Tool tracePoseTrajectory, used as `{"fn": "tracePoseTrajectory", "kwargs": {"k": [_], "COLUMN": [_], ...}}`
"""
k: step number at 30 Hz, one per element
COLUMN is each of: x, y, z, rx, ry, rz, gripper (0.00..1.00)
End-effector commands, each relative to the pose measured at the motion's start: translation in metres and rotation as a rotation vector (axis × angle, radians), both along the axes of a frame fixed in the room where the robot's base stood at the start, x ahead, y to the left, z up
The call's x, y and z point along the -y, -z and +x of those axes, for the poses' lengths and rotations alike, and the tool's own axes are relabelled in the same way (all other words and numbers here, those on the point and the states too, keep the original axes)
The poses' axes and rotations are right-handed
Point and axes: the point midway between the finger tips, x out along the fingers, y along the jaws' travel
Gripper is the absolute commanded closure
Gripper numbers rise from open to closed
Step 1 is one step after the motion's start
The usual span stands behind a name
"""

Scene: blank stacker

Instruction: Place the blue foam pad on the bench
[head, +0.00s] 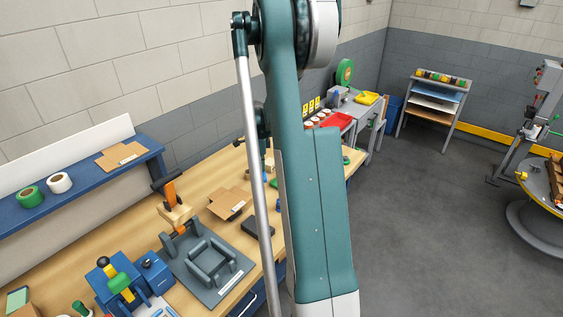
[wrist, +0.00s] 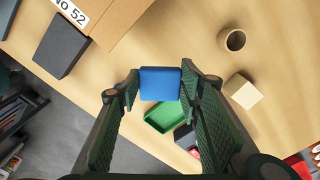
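The blue foam pad (wrist: 160,84) is between the two fingertips of my gripper (wrist: 160,85) in the wrist view, and both fingertips appear to press on its sides. The wooden bench (wrist: 275,45) lies below it; it also shows in the head view (head: 202,184). The pad overlaps part of a green tray (wrist: 166,118) in the wrist view; I cannot tell how high the pad is above the bench. In the head view my arm hides the gripper and the pad.
A cardboard box (wrist: 126,22) and a dark block (wrist: 60,45) lie left of the gripper. A tan cup (wrist: 232,40) and pale block (wrist: 242,91) stand to the right. Bare wood shows between them. A grey fixture (head: 208,265) sits at the bench's near part.

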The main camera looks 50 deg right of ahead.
Motion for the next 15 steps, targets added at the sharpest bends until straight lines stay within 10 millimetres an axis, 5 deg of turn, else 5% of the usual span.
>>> {"fn": "tracePoseTrajectory", "kwargs": {"k": [8,15], "x": [0.0,0.0], "y": [0.003,0.029], "z": [0.0,0.0], "rx": [0.0,0.0], "ry": [0.0,0.0], "rz": [0.0,0.0], "gripper": [0.69,0.69]}}
